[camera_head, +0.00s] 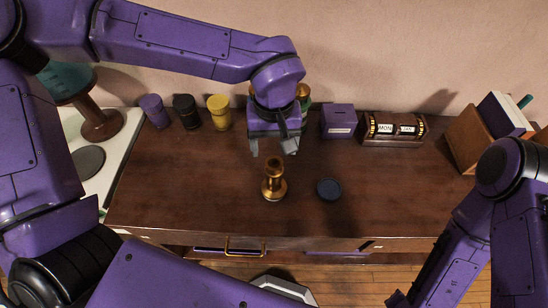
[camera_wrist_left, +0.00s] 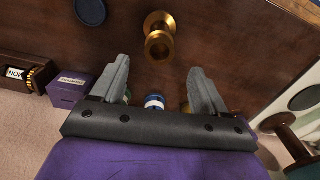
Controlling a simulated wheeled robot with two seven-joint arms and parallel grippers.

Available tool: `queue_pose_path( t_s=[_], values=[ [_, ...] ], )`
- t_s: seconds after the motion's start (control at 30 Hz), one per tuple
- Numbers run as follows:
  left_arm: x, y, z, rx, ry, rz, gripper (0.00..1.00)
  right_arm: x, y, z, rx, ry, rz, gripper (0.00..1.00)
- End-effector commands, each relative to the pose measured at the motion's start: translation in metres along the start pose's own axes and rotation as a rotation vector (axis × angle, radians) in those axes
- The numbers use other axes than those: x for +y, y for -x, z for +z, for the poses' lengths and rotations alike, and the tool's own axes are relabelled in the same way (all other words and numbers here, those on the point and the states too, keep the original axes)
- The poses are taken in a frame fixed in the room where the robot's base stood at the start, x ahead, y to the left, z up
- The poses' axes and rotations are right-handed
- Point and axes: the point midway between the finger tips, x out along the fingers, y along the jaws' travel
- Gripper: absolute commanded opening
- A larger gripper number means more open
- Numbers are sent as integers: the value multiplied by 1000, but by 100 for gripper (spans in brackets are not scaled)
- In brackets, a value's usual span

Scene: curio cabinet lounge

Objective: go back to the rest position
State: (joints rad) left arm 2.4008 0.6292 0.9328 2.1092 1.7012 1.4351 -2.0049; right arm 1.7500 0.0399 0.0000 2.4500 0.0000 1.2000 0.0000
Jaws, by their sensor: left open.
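My left gripper (camera_head: 272,149) is open and empty above the dark wooden cabinet top (camera_head: 220,165). Its two grey fingers stand wide apart in the left wrist view (camera_wrist_left: 160,75). A brass candlestick-like piece (camera_head: 274,188) stands upright on the top, just in front of the fingers in the head view. It also shows beyond the fingertips in the left wrist view (camera_wrist_left: 159,45), apart from them. My right arm comes in at the lower right of the head view, and its gripper is out of the picture.
Purple, black and yellow canisters (camera_head: 219,112) stand along the back. A purple box (camera_head: 338,121), a calendar block (camera_head: 393,128) and books (camera_head: 475,135) stand to the right. A round blue disc (camera_head: 328,189) lies beside the brass piece. The front right of the top is clear.

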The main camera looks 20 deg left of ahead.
Motion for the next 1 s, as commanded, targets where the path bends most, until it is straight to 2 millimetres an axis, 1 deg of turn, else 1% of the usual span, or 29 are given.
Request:
queue_pose_path(
  t_s=[0.03,0.1,0.2,0.73,0.77,1.0],
  values=[
    [0,9,-1,2,0,2,74,0,0,0,0,0,0,0],
    [0,18,0,1,0,1,74,0,0,0,0,0,0,0],
    [0,24,0,0,-1,0,74,0,0,0,0,0,0,0],
    [0,27,0,-1,-1,0,74,0,2,-1,0,0,0,0],
    [0,31,0,-1,-1,0,74,0,5,-2,0,0,0,0],
    [0,83,0,-1,-1,0,74,5,54,-22,0,0,0,0]
  ],
)
